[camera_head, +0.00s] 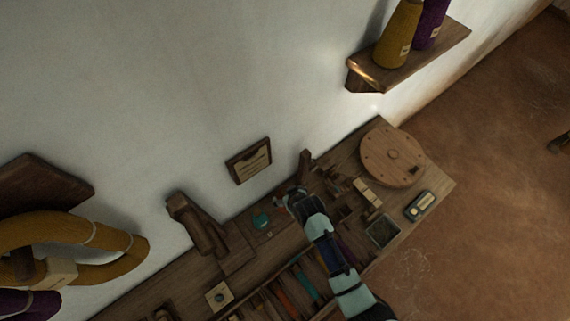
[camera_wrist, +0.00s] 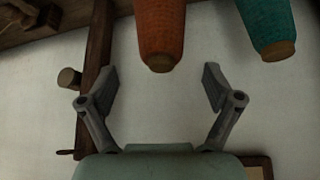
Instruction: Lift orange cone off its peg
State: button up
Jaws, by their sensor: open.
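The orange cone (camera_wrist: 160,28) is at the top middle of the wrist view, cut off by the upper edge. Its narrower, brown-tipped end points down in the picture, toward my gripper. My gripper (camera_wrist: 160,84) is open and empty, with one finger to each side. The cone's end lies just above the gap between the fingertips, apart from both. The peg is not visible. In the head view my gripper (camera_head: 296,200) is over the bench by the wall, and I cannot make out the orange cone there.
A teal cone (camera_wrist: 270,27) stands close to the right of the orange one. A dark wooden post (camera_wrist: 93,75) with a round knob (camera_wrist: 69,78) is on the left. The bench holds a round wooden disc (camera_head: 393,157). A wall shelf (camera_head: 420,55) bears a mustard cone (camera_head: 397,38).

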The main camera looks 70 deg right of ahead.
jog(key=shift+b+x, duration=0.3)
jog(key=shift+x, duration=1.1)
jog(key=b+x, duration=0.1)
jog(key=x, duration=0.4)
jog(key=shift+a+f+b, duration=0.1)
jog(key=shift+a+b, duration=0.1)
jog(key=shift+b, duration=0.1)
grip_shut()
